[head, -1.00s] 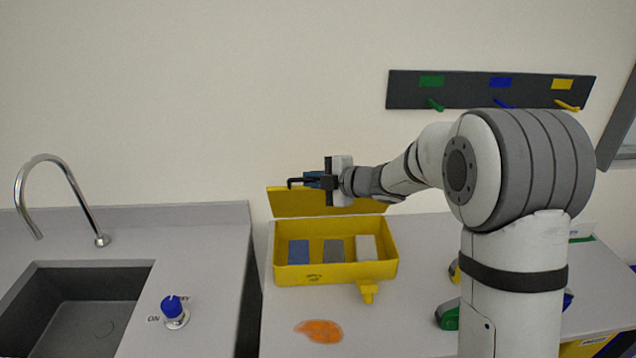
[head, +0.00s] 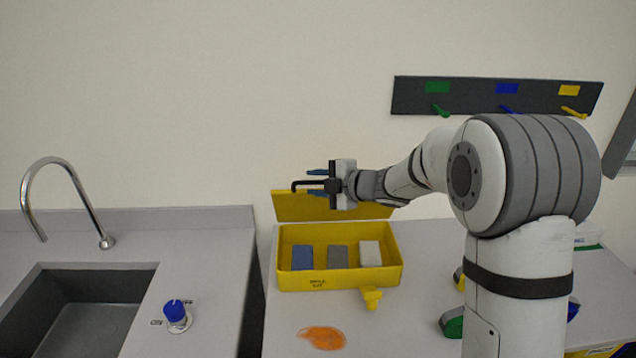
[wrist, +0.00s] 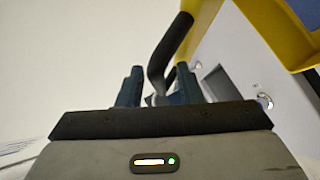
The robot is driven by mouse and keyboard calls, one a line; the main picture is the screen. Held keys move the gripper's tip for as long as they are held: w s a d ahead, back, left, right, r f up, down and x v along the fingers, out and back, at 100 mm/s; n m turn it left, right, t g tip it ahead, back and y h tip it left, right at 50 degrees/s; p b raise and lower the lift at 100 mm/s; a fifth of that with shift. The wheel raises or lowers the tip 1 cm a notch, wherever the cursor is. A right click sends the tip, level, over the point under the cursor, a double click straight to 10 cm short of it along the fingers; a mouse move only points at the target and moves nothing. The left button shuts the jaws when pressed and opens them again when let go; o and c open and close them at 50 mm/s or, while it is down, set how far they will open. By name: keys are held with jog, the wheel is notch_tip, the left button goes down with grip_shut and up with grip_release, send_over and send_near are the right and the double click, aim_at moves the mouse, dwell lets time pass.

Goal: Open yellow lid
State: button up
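The yellow box (head: 340,281) stands on the right-hand counter with its yellow lid (head: 300,208) swung up at the back, leaning toward the wall. A yellow tab (head: 371,298) sticks out at the box's front. A yellow part (wrist: 270,35) of the box or lid shows at upper right.
Blue, grey and white blocks lie in the box. An orange patch (head: 322,338) is on the counter in front. A sink (head: 80,310), tap (head: 75,180) and blue knob (head: 174,312) are at left. A rack (head: 480,97) with coloured pegs hangs at upper right.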

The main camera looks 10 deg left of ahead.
jog(key=shift+d, duration=0.1)
jog(key=b+v, duration=0.1)
jog(key=v, duration=0.6)
jog(key=shift+s+d+r+b, duration=0.15)
jog(key=shift+s+d+b, duration=0.1)
jog(key=shift+b, duration=0.1)
jog(key=shift+w, duration=0.1)
jog(key=w+d+r+m+t+h, duration=0.1)
jog(key=d+r+m+t+h, duration=0.4)
jog(key=d+m, duration=0.35)
jog(key=s+d+f+m+h+b, duration=0.1)
jog(key=s+d+m+h, duration=0.3)
jog(key=d, duration=0.2)
jog(key=s+d+f+m+h, duration=0.1)
jog(key=s+d+m+h, duration=0.25)
jog(key=d, duration=0.25)
jog(key=s+d+f+m+g, duration=0.1)
jog(key=s+f+m+g, duration=0.3)
jog(key=s, duration=0.8)
jog(key=s+f+m+g, duration=0.4)
jog(key=s+f+m, duration=0.1)
jog(key=s, duration=0.6)
jog(key=shift+s+d+m+b, duration=0.3)
jog(key=shift+s+d+m, duration=0.05)
jog(key=shift+m, duration=0.35)
